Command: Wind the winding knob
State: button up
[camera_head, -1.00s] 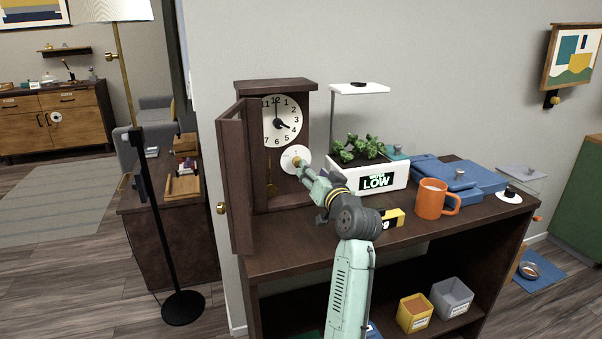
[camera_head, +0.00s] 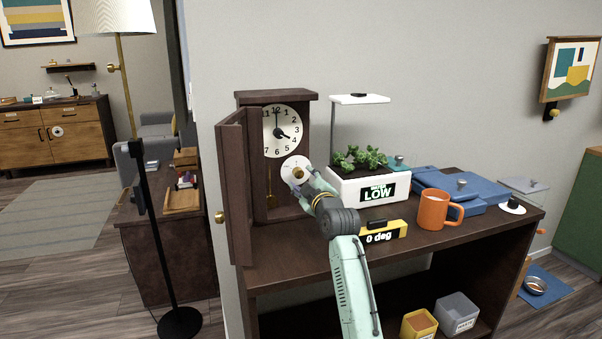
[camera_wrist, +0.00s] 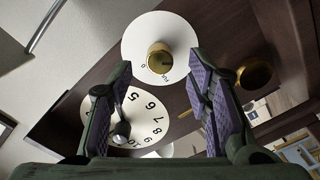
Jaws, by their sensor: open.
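The winding knob (camera_head: 298,174) is a small brass knob on a white round plate (camera_head: 290,162), low on the right of the dark wooden clock (camera_head: 275,97). In the wrist view the brass knob (camera_wrist: 159,60) shows clearly, with its white plate (camera_wrist: 143,36) around it. My gripper (camera_head: 307,178) is at the knob in the head view, partly covering the plate. In the wrist view my gripper (camera_wrist: 162,72) is open, its two purple-padded fingers on either side of the knob's line, with a gap to each side. I cannot tell how far the tips are from the knob.
The clock's door (camera_head: 235,185) stands open at the left. A planter (camera_head: 345,186) marked LOW, a yellow level (camera_head: 398,230) reading 0 deg and an orange mug (camera_head: 433,212) stand to the right. The pendulum bob (camera_wrist: 252,74) hangs beside the plate.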

aim_at(300, 175)
jog(key=shift+p+x, duration=0.3)
jog(key=shift+x, duration=1.35)
jog(key=shift+c, duration=0.5)
grip_shut()
